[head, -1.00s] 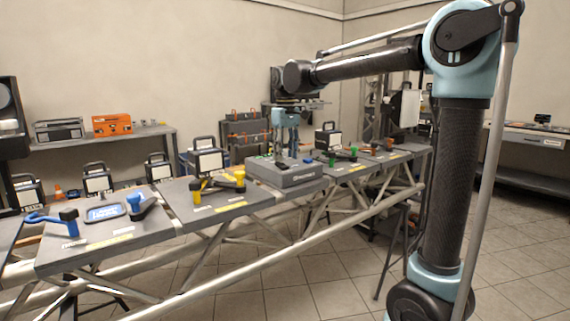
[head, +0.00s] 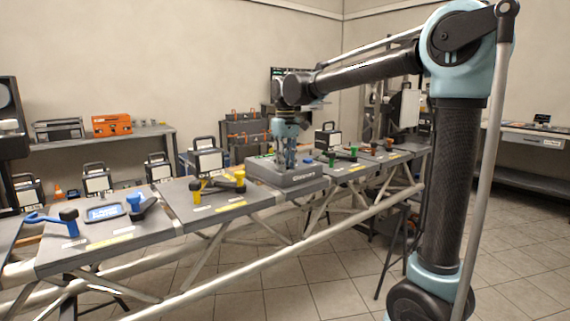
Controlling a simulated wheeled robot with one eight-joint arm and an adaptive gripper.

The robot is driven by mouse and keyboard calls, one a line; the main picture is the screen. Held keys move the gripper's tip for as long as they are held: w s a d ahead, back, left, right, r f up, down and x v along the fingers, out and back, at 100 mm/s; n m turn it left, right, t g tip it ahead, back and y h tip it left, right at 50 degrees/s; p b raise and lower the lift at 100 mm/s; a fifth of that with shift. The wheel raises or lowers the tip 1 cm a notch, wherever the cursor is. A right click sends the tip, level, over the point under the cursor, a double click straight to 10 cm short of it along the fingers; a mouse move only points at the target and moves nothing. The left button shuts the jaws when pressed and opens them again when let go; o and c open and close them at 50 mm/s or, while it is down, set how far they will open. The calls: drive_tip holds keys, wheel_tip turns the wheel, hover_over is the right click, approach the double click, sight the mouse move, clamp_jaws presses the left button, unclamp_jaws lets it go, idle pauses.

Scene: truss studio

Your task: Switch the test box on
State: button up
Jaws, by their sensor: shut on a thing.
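The test box (head: 303,180) is a low grey box with a dark label on its front, standing on the truss bench in the middle of the view. A small green patch shows at the left of its top. My gripper (head: 287,164) points straight down at the top of the box, with its blue-grey fingers close together. It is shut on a small part at the top of the box, which the fingers hide. I cannot tell the position of the switch.
Grey bench panels run along both sides of the box. Yellow handles (head: 196,190) and a blue lever (head: 42,218) stand to the left, green handles (head: 354,152) to the right. Lantern-like boxes with black handles (head: 207,160) stand behind. The floor in front is clear.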

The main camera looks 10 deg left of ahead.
drive_tip(key=shift+w, duration=0.1)
drive_tip(key=shift+w+a+r+g+h, duration=0.2)
drive_tip(key=shift+w+a+g+h, duration=0.05)
drive_tip(key=shift+g+h, duration=0.6)
drive_tip(key=shift+w+a+r+g+h, duration=0.2)
drive_tip(key=shift+g+h, duration=0.45)
drive_tip(key=shift+h, duration=0.3)
drive_tip(key=o, duration=1.1)
drive_tip(key=shift+f, duration=0.1)
drive_tip(key=shift+c, duration=0.2)
drive_tip(key=shift+w+a+r, duration=0.1)
drive_tip(key=shift+a+r, duration=0.05)
drive_tip(key=shift+r, duration=0.25)
drive_tip(key=v, duration=1.1)
drive_tip(key=shift+w, duration=0.2)
